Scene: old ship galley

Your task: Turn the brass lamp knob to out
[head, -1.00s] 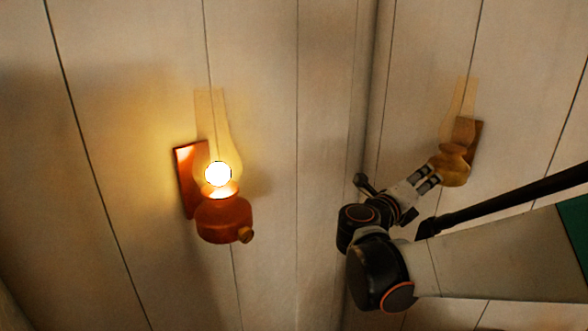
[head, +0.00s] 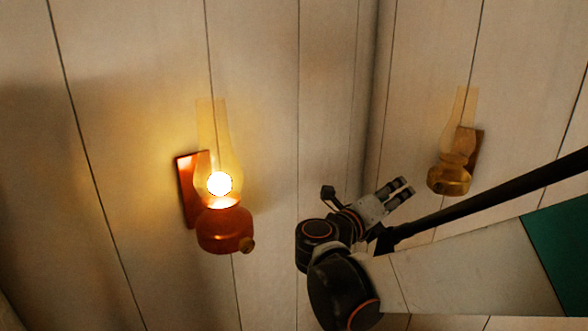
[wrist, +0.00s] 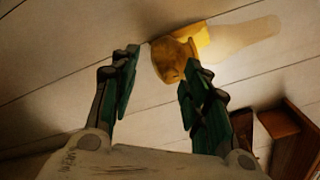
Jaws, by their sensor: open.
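A brass lamp (head: 449,179) with a tall glass chimney hangs on the right wall in the head view. It shows no flame, and I cannot make out its knob. A lit copper-coloured lamp (head: 224,230) hangs on the left wall, with a small brass-coloured knob (head: 247,245) at its lower right. My gripper (head: 407,187) is open and empty, to the left of the brass lamp and apart from it. In the wrist view, the brass lamp's base (wrist: 172,62) shows beyond the open fingers, between and above their tips.
Pale plank walls meet in a corner (head: 372,100) between the lamps. In the wrist view, brown wooden furniture (wrist: 296,140) stands at the lower right. The wall between the two lamps is bare.

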